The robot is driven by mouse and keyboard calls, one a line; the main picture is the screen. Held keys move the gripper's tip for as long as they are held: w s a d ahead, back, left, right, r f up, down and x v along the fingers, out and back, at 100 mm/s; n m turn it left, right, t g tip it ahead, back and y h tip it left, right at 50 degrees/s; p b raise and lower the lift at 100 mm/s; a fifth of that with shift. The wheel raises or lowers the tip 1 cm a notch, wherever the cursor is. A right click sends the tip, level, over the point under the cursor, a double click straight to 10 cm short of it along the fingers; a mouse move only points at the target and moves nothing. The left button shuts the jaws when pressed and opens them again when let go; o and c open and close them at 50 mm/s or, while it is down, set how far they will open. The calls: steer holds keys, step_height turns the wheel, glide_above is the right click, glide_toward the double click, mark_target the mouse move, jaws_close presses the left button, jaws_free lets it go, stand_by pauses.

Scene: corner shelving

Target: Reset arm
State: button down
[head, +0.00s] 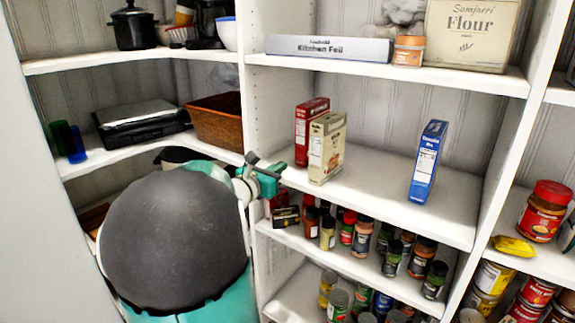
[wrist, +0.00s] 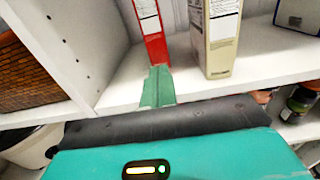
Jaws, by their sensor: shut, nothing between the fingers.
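My gripper (head: 276,170) is in front of the middle shelf's left edge in the head view. Its green fingers (wrist: 157,86) are together in the wrist view, with nothing held. Just beyond them stands a red box (wrist: 149,32), which is also in the head view (head: 311,122). A cream box (wrist: 217,38) stands to its right, also in the head view (head: 326,147). Whether the fingertips touch the red box cannot be told. My dark, rounded arm part hides some of the lower left shelving in the head view.
A blue box (head: 427,162) stands on the right of the middle shelf (head: 380,205), with bare shelf between. Several spice jars (head: 362,236) fill the shelf below. A woven basket (head: 217,120) stands left of the upright divider. A long foil box (head: 328,48) lies above.

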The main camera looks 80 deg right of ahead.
steer(key=v, duration=0.5)
steer(key=shift+w+a+f, duration=0.15)
steer(key=shift+w+f, duration=0.05)
steer(key=shift+w, duration=0.3)
steer(key=w+a+f+m+t+y, duration=0.2)
steer(key=w+a+m+y, duration=0.15)
steer(key=a, duration=0.45)
steer(key=w+a+f+m+t+y, duration=0.2)
steer(key=w+a+m+t, duration=0.15)
steer(key=a, duration=0.45)
steer(key=w+a+f+m+t+y, duration=0.2)
steer(key=w+a+f, duration=0.15)
steer(key=a, duration=0.45)
steer(key=w+a+m+t+y, duration=0.1)
steer(key=a+y, duration=0.3)
steer(key=a, duration=0.9)
steer(key=w+a+m+t+y, duration=0.1)
steer(key=a+m+t+y, duration=0.2)
steer(key=a, duration=1.1)
steer(key=shift+w+a+r+t+y, duration=0.2)
steer(key=shift+w+a+t+y, duration=0.25)
steer(key=shift+y, duration=0.6)
